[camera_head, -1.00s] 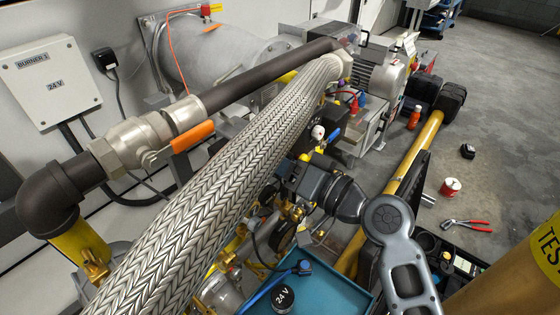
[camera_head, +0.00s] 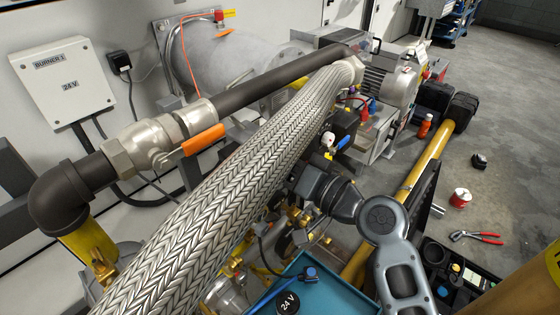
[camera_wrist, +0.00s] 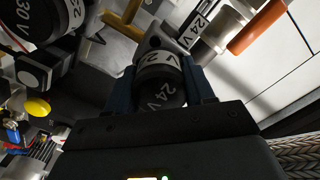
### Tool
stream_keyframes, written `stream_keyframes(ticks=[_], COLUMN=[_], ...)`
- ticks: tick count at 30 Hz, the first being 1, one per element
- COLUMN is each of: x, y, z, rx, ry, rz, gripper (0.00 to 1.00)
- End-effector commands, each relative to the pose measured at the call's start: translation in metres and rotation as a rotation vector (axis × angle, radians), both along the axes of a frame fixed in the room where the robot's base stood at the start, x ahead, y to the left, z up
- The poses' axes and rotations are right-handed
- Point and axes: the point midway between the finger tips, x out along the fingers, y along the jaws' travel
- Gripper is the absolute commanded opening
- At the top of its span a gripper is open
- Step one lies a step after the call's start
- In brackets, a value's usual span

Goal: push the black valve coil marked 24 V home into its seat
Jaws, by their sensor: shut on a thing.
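My gripper (camera_wrist: 158,88) is shut on the black valve coil (camera_wrist: 160,92), which carries white 24 V labels, in the wrist view. One dark blue jaw lies on each side of the coil. A grey metal part (camera_wrist: 150,40) with a dark hole lies just beyond the coil's far end. I cannot tell whether the coil touches it or how deep it sits. In the head view my wrist (camera_head: 330,190) reaches behind the braided hose, which hides the fingertips and the held coil. Another black round piece marked 24 V (camera_head: 288,302) lies in the teal tray (camera_head: 335,290).
The braided steel hose (camera_head: 215,210) crosses close beside my gripper. A black coil marked 230 V (camera_wrist: 40,20) is at upper left in the wrist view. An orange valve handle (camera_head: 203,140) is on the dark pipe. Yellow pipe (camera_head: 425,155) runs at right; open floor lies beyond.

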Motion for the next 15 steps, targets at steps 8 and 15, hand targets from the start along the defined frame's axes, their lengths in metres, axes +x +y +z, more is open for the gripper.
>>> stream_keyframes(ticks=[8, 15], x=[0.0049, 0.0085], y=[0.0047, 0.0086], z=[0.0012, 0.0013], rx=[0.001, 0.001], ry=[-0.003, -0.003], rz=[0.000, 0.000], gripper=[0.12, 0.12])
